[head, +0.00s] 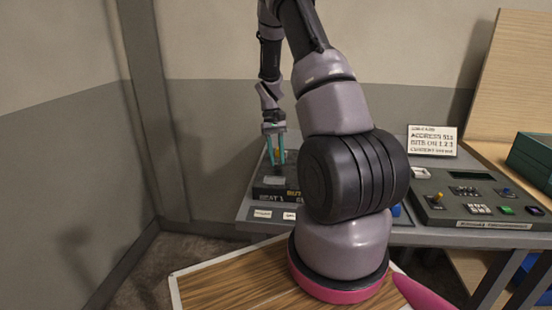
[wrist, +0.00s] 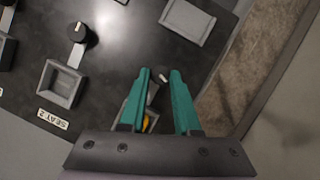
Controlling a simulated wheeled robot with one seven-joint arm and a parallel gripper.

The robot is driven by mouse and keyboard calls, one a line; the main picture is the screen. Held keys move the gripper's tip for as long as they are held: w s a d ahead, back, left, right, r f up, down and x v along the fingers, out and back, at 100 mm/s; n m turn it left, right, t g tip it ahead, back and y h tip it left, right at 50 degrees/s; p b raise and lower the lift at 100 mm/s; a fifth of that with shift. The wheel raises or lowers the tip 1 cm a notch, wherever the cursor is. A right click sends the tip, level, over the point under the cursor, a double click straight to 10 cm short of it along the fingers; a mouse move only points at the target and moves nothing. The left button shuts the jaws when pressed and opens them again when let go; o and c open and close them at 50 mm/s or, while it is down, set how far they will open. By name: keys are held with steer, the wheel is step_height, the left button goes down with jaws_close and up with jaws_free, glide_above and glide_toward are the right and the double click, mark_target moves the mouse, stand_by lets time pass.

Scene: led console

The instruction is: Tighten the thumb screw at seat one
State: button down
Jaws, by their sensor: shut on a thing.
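My gripper (wrist: 159,74) has its two teal fingers on either side of a black thumb screw knob (wrist: 158,75) with a pale pointer mark, and is shut on it. Just behind the knob, partly hidden by the fingers and palm, is a grey seat frame with a yellow part (wrist: 146,122) in it. The knob is too small to make out there.
In the wrist view, the seat 2 frame (wrist: 62,84) looks empty and has its own black knob (wrist: 79,33). A blank grey plate (wrist: 187,21) lies near the console's edge. In the head view, a control panel (head: 480,196) and a sign (head: 432,140) stand at the right.

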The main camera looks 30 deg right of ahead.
steer(key=m, duration=0.1)
steer(key=m+y, duration=0.1)
steer(key=m, duration=0.1)
steer(key=shift+d+r+m+t, duration=0.1)
steer(key=shift+d+m+t, duration=0.15)
steer(key=shift+m+t, duration=0.15)
steer(key=m+y, duration=0.1)
steer(key=m, duration=0.2)
steer(key=shift+s+m+t, duration=0.1)
steer(key=shift+m+t, duration=0.2)
steer(key=shift+t, duration=0.1)
steer(key=m+t+y, duration=0.1)
steer(key=m, duration=0.2)
steer(key=m+t, duration=0.1)
steer(key=m, duration=0.2)
steer(key=shift+s+d+y, duration=0.15)
steer(key=shift+s+y, duration=0.05)
steer(key=shift+y, duration=0.2)
steer(key=c, duration=0.6)
jaws_free()
steer(key=s+v, duration=0.1)
steer(key=v, duration=0.9)
steer(key=shift+w+r, duration=0.4)
